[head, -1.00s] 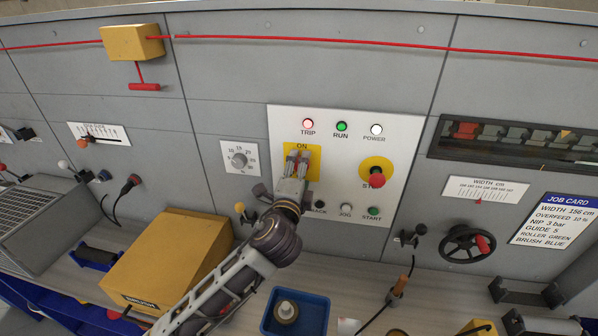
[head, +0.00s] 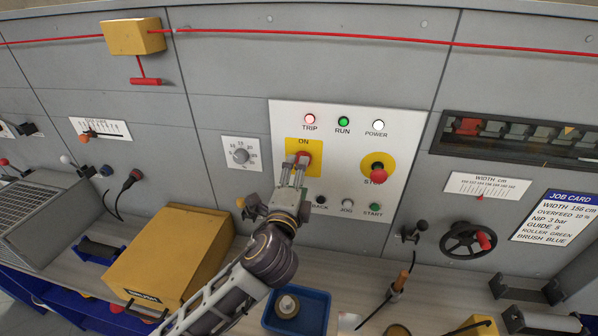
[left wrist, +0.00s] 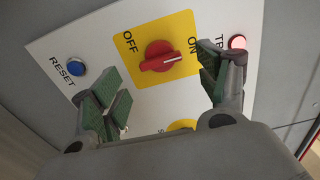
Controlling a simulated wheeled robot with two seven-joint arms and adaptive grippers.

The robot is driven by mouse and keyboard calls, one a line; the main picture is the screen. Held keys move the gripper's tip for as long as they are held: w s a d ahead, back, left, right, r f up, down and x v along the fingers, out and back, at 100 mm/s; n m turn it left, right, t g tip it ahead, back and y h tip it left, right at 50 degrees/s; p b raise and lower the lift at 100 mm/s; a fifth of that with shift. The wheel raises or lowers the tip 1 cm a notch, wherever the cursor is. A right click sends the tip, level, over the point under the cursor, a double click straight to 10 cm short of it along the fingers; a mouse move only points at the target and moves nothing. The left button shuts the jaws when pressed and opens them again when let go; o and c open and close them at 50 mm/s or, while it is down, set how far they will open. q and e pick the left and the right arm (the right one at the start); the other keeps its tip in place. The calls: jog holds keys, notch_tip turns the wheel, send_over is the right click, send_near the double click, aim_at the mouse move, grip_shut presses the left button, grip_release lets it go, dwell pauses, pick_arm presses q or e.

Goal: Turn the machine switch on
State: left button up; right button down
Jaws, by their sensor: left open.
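The machine switch is a red rotary knob (left wrist: 160,57) on a yellow plate (left wrist: 122,60) lettered OFF and ON. In the left wrist view its white mark points right, toward the side with ON. In the head view the red knob (head: 303,158) shows just above the fingertips, under the ON label. My left gripper (left wrist: 158,88) is open, with one green-padded finger on each side below the knob and nothing between them. It also shows in the head view (head: 296,172), in front of the plate's lower part; contact cannot be told. My right gripper is not in view.
The white panel (head: 400,130) also carries a glowing red TRIP lamp (head: 310,119), a red stop button (head: 379,175) on yellow, and small buttons below. A blue RESET button (left wrist: 77,69) is near the left finger. A yellow box (head: 170,255) and blue tray (head: 314,309) stand below.

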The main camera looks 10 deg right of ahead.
pick_arm(q)
jog(key=v, duration=0.7)
jog(key=shift+s, duration=0.1)
dwell(0.6)
